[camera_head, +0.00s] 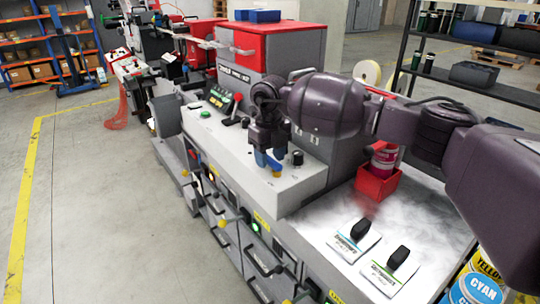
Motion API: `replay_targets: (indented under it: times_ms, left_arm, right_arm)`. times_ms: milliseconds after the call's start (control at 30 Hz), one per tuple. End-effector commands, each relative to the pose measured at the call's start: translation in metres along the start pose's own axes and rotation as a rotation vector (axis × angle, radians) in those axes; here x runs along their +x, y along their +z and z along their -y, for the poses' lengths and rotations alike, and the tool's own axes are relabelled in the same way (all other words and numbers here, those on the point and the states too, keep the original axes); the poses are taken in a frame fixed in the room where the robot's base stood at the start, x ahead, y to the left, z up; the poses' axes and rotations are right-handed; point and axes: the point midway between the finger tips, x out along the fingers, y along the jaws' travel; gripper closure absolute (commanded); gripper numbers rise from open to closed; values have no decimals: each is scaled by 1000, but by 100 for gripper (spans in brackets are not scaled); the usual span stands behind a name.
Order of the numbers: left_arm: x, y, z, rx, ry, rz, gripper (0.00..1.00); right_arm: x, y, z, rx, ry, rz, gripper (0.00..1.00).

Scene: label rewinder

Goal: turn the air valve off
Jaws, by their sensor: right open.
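My right gripper (268,160) reaches in from the right and points down over the grey top of the machine, its blue fingertips just above the surface. The gripper is open. A small yellow-orange piece (277,173), which looks like the air valve's handle, shows just below and beside the fingertips. The fingers partly cover it, and I cannot tell whether they touch it or which way it is turned. A black knob (297,157) stands on the same surface just to the right. My left gripper is not in view.
A control panel (219,98) with buttons lies behind to the left. A red bin (377,183) stands to the right, under my arm. Two cards with black-handled items (361,229) lie on the bench in front. Drawers with handles (263,262) line the machine's front.

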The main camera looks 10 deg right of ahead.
Motion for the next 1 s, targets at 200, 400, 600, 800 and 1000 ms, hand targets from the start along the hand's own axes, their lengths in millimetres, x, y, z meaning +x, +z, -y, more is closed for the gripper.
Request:
replay_targets:
  times_ms: [200, 400, 600, 800, 1000]
  left_arm:
    - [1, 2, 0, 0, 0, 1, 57]
    - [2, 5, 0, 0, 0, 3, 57]
    - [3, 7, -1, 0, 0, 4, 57]
    - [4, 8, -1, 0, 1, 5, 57]
    - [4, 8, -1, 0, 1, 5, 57]
  right_arm:
    - [-17, 1, 0, -1, -1, 4, 53]
    - [-52, 1, 0, 0, -2, 3, 53]
    - [-86, 0, 0, 1, 0, 3, 53]
    - [-104, 0, 0, 1, -1, 1, 53]
    - [-108, 0, 0, 1, 0, 0, 53]
